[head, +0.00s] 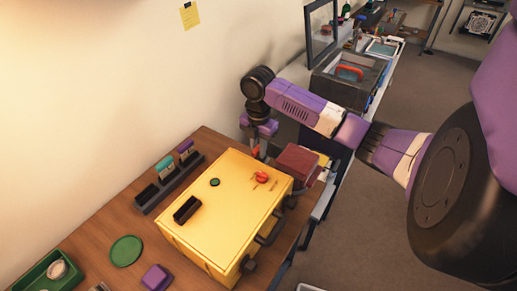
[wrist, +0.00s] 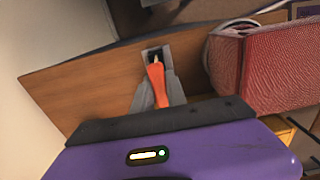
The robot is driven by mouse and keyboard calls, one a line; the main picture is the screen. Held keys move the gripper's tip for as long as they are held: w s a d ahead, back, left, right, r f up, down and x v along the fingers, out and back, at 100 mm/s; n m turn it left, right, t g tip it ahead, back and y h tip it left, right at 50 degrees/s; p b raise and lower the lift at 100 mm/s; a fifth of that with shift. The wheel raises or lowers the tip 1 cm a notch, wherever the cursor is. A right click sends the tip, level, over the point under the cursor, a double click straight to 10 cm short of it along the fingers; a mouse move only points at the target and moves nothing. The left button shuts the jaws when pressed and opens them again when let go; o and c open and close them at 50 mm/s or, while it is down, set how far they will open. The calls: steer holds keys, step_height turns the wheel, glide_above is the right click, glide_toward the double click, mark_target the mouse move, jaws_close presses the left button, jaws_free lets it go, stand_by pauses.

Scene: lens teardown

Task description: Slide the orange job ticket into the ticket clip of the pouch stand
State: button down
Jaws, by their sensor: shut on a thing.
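The orange job ticket shows as a narrow orange strip (wrist: 157,82) between the grey fingers of my gripper (wrist: 158,95) in the wrist view. My gripper is shut on it. Its far end meets a small grey piece with a dark opening (wrist: 152,54), perhaps the ticket clip; I cannot tell whether the ticket is inside it. In the head view my gripper (head: 259,143) is low behind the yellow case, and a bit of orange (head: 256,152) shows below it. The pouch stand is not clearly identifiable.
A dark red textured box (wrist: 268,68) stands right of the fingers; it also shows in the head view (head: 297,162). The large yellow case (head: 218,218) stands in front. A dark rack (head: 150,198) is to the left on the wooden table (head: 92,215).

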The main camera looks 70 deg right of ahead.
steer(key=shift+f, duration=0.15)
steer(key=c, duration=0.9)
jaws_free()
steer(key=shift+c, duration=0.2)
steer(key=shift+r+p, duration=3.45)
steer(key=shift+r, duration=1.1)
